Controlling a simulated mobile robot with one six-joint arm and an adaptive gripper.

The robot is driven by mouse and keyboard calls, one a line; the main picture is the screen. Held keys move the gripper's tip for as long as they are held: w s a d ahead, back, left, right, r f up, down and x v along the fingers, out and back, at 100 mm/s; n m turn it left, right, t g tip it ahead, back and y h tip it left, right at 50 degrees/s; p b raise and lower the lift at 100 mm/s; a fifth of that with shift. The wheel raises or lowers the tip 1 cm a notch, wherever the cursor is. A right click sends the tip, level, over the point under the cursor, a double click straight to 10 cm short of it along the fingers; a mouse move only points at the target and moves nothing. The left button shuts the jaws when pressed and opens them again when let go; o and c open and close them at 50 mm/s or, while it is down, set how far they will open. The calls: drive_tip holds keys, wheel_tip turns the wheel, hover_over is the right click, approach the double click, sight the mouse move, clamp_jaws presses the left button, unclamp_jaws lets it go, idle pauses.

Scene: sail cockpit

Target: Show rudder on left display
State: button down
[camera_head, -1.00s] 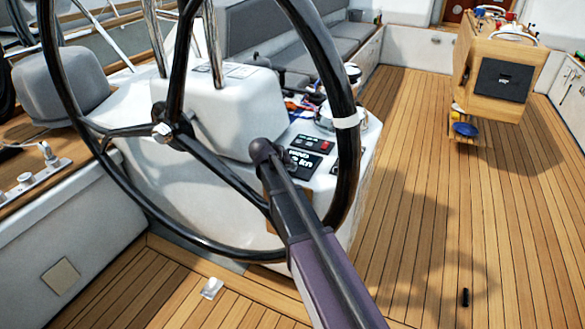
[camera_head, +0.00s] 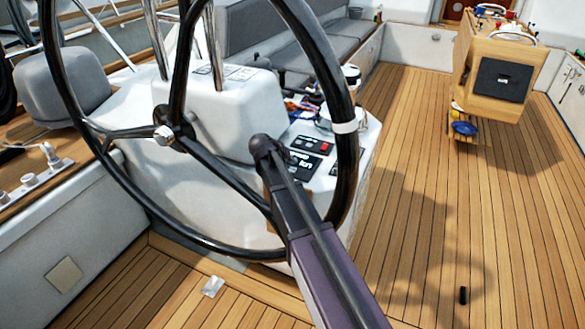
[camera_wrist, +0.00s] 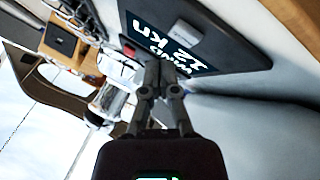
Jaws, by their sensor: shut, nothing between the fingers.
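A dark display (camera_wrist: 225,52) fills the upper middle of the wrist view, turned on its side. Its white text reads "WIND 12 kn". A grey button (camera_wrist: 187,33) sits on its face. My gripper (camera_wrist: 161,56) is shut and empty, its fingertips in front of the display's lower edge near the button. I cannot tell if the tips touch it. In the head view the same display (camera_head: 309,164) lies on the white pedestal, partly covered by my arm. The gripper itself is hidden there. No rudder reading shows.
A black steering wheel (camera_head: 345,190) stands around my arm, with its rim close on the right. A small panel with red parts (camera_head: 313,144) lies just behind the display. Coloured items (camera_head: 303,108) lie further back on the pedestal.

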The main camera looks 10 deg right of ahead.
sight(292, 170)
drive_tip(key=shift+r+p, duration=1.75)
drive_tip(key=shift+r, duration=0.3)
idle(0.5)
wheel_tip(292, 170, up, 4)
drive_tip(key=p, duration=0.3)
drive_tip(key=shift+f+p, duration=0.1)
drive_tip(key=shift+p, duration=0.25)
drive_tip(key=shift+f, duration=0.2)
wheel_tip(292, 170, down, 8)
drive_tip(key=b, duration=0.8)
drive_tip(key=shift+f+b, duration=0.25)
drive_tip(key=shift+b, duration=0.15)
drive_tip(key=shift+f, duration=0.15)
idle(1.3)
drive_tip(key=shift+f+b, duration=0.3)
drive_tip(key=shift+b, duration=0.15)
